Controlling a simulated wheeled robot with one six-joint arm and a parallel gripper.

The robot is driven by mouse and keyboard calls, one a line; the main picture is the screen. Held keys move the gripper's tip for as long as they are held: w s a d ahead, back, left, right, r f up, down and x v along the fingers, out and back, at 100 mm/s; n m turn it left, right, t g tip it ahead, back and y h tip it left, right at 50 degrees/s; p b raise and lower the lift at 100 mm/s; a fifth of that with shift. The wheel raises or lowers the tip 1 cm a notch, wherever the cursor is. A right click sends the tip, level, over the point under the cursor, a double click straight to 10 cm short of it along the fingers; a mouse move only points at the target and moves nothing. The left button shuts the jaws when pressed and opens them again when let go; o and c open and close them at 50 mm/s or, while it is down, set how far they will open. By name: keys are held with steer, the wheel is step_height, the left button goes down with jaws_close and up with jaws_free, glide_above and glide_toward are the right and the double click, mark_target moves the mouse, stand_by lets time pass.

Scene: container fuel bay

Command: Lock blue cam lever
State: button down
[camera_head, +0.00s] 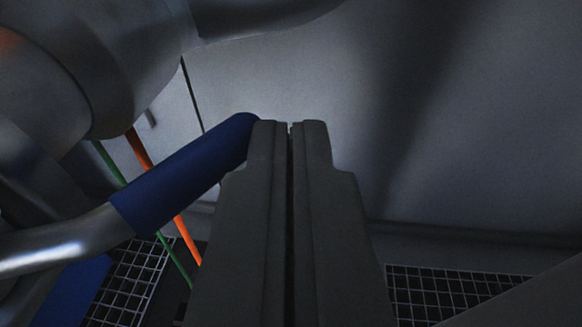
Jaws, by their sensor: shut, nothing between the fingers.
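The blue cam lever (180,175) is a blue sleeve on a bare metal rod (60,240), left of centre in the head camera view. It slants up to the right, and its rounded tip ends right beside my gripper's left finger. My gripper (290,124) points away from the camera in the middle of the view. Its two dark fingers are shut with nothing between them. The finger partly covers the lever's tip edge, and I cannot tell whether they touch.
Large metal pipework (80,60) fills the upper left. An orange line (185,232) and a green line (172,258) run behind the lever. A second blue piece (75,290) shows at lower left. Dark floor grating (450,290) lies below a grey wall (480,120). The space right of my gripper looks clear.

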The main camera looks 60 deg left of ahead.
mark_target(238, 114)
steer(key=shift+w+a+n+g+y, duration=0.1)
steer(key=shift+a+n+g+y, duration=0.3)
steer(key=shift+a+n+g, duration=0.5)
steer(key=shift+w+a+n+g+y, duration=0.1)
steer(key=shift+a+n+g+y, duration=0.35)
steer(key=shift+a+g, duration=0.75)
steer(key=shift+a, duration=0.2)
step_height(238, 114, up, 10)
